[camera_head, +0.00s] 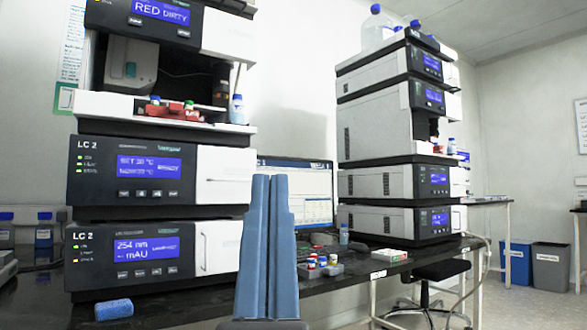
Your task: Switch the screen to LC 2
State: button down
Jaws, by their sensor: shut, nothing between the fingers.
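The computer screen (308,192) stands on the dark bench between two instrument stacks. It is lit and shows a pale window with a plot area and a darker strip at the bottom; its text is too small to read. My gripper (270,178) points up in front of the screen, with its two blue fingers together and nothing between them. It hides the screen's lower left part. The left stack (84,186) carries "LC 2" labels on its two lower modules, whose lit blue displays include "254 nm mAU". The keyboard and mouse cannot be made out clearly.
The right stack (375,140) stands beyond the screen, with bottles (376,24) on top. A grey rack of capped vials (320,266) and a small white box (389,255) sit on the bench. A blue sponge-like block (114,309) lies front left. A chair (436,275) stands below.

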jog(key=shift+r, duration=0.1)
dwell(0.8)
notch_tip(320, 180, up, 54)
jog(key=p, duration=5.4)
jog(key=shift+w, duration=0.1)
